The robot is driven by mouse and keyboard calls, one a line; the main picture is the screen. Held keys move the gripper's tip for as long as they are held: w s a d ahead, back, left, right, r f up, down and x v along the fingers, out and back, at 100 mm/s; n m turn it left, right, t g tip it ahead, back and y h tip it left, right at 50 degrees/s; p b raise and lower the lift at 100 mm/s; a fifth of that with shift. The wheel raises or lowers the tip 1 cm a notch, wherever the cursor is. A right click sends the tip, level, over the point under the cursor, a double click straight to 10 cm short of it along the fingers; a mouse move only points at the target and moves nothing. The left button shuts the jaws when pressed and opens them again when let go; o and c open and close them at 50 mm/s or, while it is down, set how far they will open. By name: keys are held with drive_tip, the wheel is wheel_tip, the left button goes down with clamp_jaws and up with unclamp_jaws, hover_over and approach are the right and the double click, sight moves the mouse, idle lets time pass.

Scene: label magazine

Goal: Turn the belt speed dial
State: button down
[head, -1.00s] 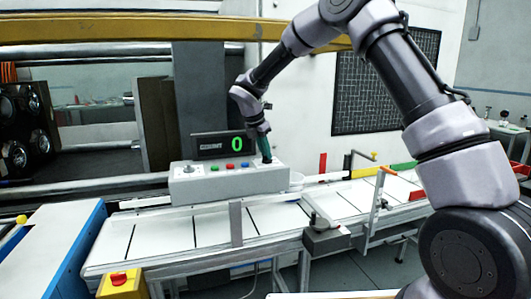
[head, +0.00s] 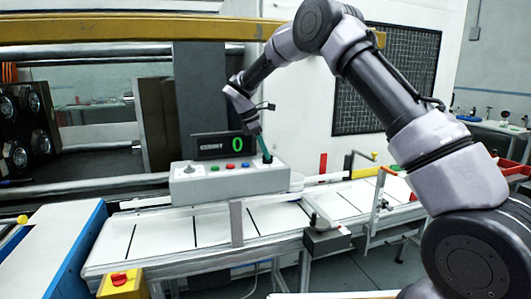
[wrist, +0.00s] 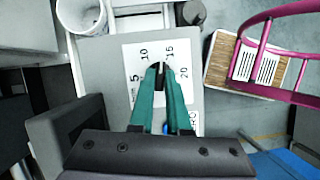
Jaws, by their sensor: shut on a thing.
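The belt speed dial (wrist: 161,78) is a small dark knob on a white scale plate (wrist: 132,58) marked 5, 10, 15 and 20. It sits on top of the grey control box (head: 230,184), at the box's right end in the head view. My gripper (wrist: 160,70) has teal fingers and is shut on the dial from above. The fingers hide most of the dial, and its exact setting is hard to read. In the head view, my gripper (head: 266,157) reaches down to the right end of the box.
A count display (head: 217,145) reading 0 stands behind the box. Several coloured buttons (head: 230,166) lie left of my gripper. A white cup (wrist: 82,16) and a magenta frame (wrist: 270,40) over a wooden tray (wrist: 217,62) are nearby. The white conveyor (head: 165,237) runs in front.

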drive_tip(key=shift+w+m+g, duration=0.15)
drive_tip(key=shift+m+g, duration=0.55)
drive_tip(key=shift+m, duration=1)
drive_tip(key=c, duration=0.9)
unclamp_jaws()
drive_tip(key=shift+v, duration=3.75)
